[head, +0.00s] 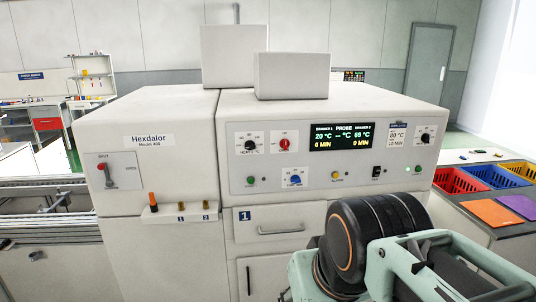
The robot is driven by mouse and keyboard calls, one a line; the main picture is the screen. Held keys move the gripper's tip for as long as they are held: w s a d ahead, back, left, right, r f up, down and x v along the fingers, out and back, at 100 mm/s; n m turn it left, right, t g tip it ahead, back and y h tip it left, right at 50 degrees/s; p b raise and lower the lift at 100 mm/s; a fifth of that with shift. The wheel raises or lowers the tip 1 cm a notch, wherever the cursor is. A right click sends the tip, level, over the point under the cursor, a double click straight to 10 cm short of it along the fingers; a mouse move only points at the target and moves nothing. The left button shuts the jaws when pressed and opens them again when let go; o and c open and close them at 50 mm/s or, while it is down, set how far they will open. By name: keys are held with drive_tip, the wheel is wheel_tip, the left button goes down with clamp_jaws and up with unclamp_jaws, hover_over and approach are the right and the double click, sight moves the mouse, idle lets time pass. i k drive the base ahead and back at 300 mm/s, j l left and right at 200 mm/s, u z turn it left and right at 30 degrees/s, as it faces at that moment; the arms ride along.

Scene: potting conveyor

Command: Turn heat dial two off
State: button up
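The control panel (330,160) spans the front of the white machine. A black dial (250,145) is at its left, with a small label I cannot read surely. Another black dial (426,138) is at the far right, its label also too small. A red dial (284,144) and a blue dial (295,180) lie between them. The display (342,136) shows 20 °C at left and 60 °C at right, both 0 MIN. Pale green linkage, seemingly of my gripper (430,268), is at the lower right, in front of the machine and apart from the dials. Its fingertips are not clear.
A lever (104,173) is on the left cabinet, above a ledge with an orange-topped tool (153,202). A drawer (280,228) is below the panel. Red (459,181), blue and yellow crates stand on the right-hand bench. A conveyor (45,220) is at left.

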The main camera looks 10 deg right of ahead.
sight(425, 137)
drive_tip(key=z, duration=1.35)
drive_tip(key=i+z, duration=0.1)
drive_tip(key=i, duration=0.25)
